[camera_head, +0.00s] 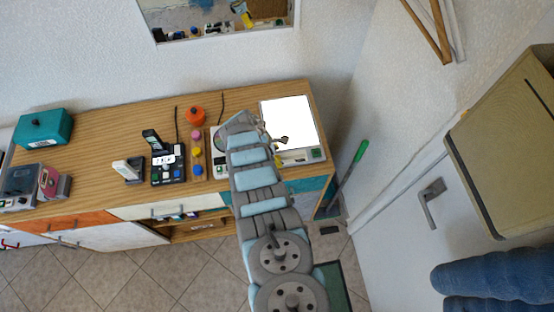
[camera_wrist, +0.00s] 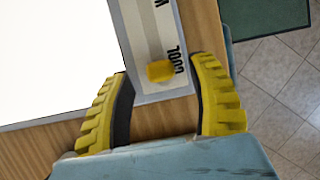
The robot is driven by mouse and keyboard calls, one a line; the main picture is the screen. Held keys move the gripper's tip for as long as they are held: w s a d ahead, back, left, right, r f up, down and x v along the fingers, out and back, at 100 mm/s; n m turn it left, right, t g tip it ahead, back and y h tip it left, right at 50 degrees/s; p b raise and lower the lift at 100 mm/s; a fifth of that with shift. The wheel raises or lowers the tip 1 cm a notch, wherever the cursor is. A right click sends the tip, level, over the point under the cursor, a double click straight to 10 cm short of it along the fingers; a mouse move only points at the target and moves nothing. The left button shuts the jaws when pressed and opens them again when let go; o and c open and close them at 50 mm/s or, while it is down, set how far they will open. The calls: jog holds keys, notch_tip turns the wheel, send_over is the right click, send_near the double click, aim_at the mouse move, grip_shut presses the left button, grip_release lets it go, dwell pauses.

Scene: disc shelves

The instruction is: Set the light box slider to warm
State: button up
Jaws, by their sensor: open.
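The light box shows in the head view as a bright white panel (camera_head: 289,122) at the right end of the sideboard, and at the left of the wrist view (camera_wrist: 50,60). Its slider track (camera_wrist: 145,30) runs beside the panel, with a yellow knob (camera_wrist: 160,71) at the end marked COOL. The other label is cut off at the top edge, with only a W showing. My gripper (camera_wrist: 161,72) is open, its yellow fingers on either side of the knob's end of the track. I cannot tell whether they touch anything. In the head view my arm mostly hides the gripper.
On the wooden sideboard (camera_head: 90,145) stand a teal box (camera_head: 43,127), a black button panel (camera_head: 168,166), an orange round object (camera_head: 195,114) and small coloured knobs (camera_head: 197,152). A wall and a green-handled tool (camera_head: 360,152) are to the right.

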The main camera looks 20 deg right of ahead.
jog(key=shift+d+f+b, duration=0.2)
jog(key=shift+f+b, duration=0.1)
jog(key=shift+f, duration=0.25)
grip_shut()
